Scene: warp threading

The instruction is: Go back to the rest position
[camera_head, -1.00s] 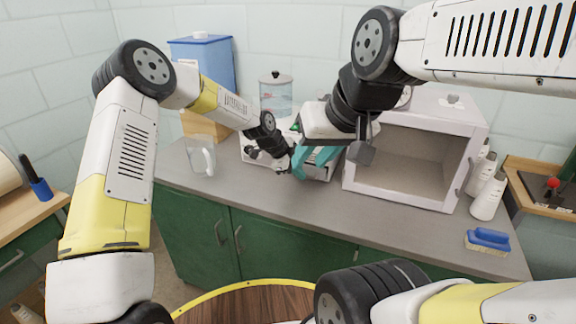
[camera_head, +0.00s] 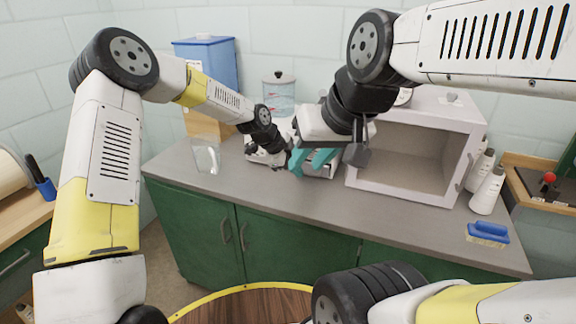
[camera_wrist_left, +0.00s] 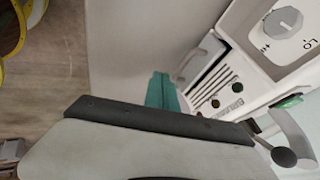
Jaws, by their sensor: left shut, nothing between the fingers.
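My left arm reaches from the left over the grey counter in the head view. Its dark gripper (camera_head: 281,157) is shut and empty, by a teal piece (camera_head: 316,160) and a white machine (camera_wrist_left: 262,50) with a dial. The teal piece also shows in the left wrist view (camera_wrist_left: 163,92); I cannot tell whether it touches the gripper. My right arm comes in from the upper right. Its dark end (camera_head: 357,155) hangs in front of the open white box's left side, and its jaws cannot be made out.
An open white box-shaped oven (camera_head: 405,160) stands on the counter (camera_head: 260,200), with white bottles (camera_head: 487,190) and a blue brush (camera_head: 488,232) to its right. A clear pitcher (camera_head: 206,157) stands left. A round wooden table (camera_head: 245,306) is in front.

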